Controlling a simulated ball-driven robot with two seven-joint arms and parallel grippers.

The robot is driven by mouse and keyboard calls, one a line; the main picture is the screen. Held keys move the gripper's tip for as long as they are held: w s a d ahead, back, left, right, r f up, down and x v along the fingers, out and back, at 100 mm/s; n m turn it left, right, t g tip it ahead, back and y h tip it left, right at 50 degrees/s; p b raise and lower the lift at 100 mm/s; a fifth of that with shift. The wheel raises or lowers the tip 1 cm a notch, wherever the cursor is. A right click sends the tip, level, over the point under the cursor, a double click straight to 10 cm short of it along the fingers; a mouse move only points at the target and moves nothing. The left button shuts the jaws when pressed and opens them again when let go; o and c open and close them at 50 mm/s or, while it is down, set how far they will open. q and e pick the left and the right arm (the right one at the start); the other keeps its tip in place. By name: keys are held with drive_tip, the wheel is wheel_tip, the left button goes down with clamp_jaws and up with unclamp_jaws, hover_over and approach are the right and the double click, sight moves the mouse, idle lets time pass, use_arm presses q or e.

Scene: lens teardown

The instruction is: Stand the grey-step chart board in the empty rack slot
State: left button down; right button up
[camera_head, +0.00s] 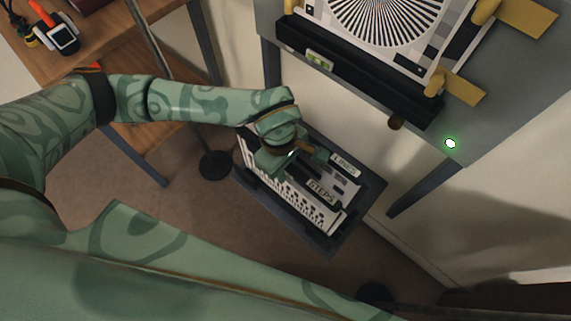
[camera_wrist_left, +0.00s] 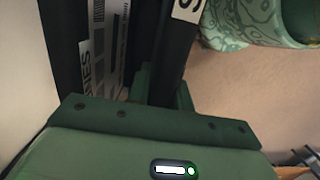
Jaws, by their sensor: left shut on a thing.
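My left gripper (camera_head: 298,163) is over the rack in the head view, shut on the top edge of the grey-step chart board (camera_head: 321,190), labelled STEPS. In the left wrist view the board's dark edge (camera_wrist_left: 172,50) runs between the two green fingers. The board stands roughly upright within the rack (camera_head: 318,243), between the LINES board (camera_head: 345,164) and a front white patterned board (camera_head: 300,203). Its lower edge is hidden, so I cannot tell whether it rests on the rack floor. My right gripper is not in view.
A grey panel (camera_head: 480,120) with a large chart (camera_head: 385,35), a black ledge (camera_head: 350,72) and a green light (camera_head: 450,143) stands above and right of the rack. A wooden table (camera_head: 110,50) is at upper left. A round black base (camera_head: 215,165) stands left of the rack.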

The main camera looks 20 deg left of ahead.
use_arm(q)
drive_tip(key=c, duration=1.2)
unclamp_jaws()
drive_tip(key=shift+o, duration=0.2)
drive_tip(key=shift+r, duration=0.1)
wheel_tip(320, 180, up, 16)
drive_tip(key=a+p, duration=0.2)
drive_tip(key=p, duration=0.4)
drive_tip(key=shift+w, duration=0.3)
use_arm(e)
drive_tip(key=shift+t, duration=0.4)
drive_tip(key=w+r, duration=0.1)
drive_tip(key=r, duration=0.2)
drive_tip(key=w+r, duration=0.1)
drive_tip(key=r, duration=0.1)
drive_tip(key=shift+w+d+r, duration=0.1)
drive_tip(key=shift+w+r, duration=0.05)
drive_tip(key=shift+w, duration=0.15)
use_arm(q)
drive_tip(key=shift+d, duration=0.1)
